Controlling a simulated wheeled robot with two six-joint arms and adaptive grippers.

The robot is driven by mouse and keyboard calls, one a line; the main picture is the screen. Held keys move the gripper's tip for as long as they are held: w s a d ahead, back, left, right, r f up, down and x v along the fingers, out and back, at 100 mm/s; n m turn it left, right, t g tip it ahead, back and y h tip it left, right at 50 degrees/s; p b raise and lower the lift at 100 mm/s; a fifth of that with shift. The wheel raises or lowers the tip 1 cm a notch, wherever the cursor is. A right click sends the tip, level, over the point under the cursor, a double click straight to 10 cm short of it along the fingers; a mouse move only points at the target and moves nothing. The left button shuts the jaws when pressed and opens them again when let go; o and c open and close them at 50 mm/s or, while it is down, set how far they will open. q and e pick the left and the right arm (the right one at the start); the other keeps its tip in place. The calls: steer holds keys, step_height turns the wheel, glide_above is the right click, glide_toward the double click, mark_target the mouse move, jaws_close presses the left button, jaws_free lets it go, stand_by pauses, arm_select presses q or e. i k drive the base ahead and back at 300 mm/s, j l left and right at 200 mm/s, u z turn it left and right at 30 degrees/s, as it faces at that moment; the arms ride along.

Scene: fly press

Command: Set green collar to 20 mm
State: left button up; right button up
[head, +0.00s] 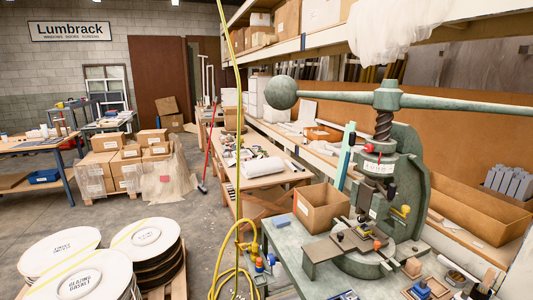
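A green fly press (408,190) stands on the bench at the right. Its dark threaded screw (383,125) rises to a green cross arm (440,101) with a large ball weight (281,92) at its left end. Around the lower screw sits a greenish collar (381,146) with a red knob (368,149) on its left side. A white label (378,167) is just below the collar. Its markings are too small to read, so I cannot tell the collar's setting. Neither of my grippers shows in the head view.
An open cardboard box (320,207) stands left of the press. A yellow hose (236,130) hangs in front of the aisle. Blocks and small trays (427,289) lie at the bench's front.

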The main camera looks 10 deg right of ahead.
mark_target(383, 148)
steer(key=z, duration=1.2)
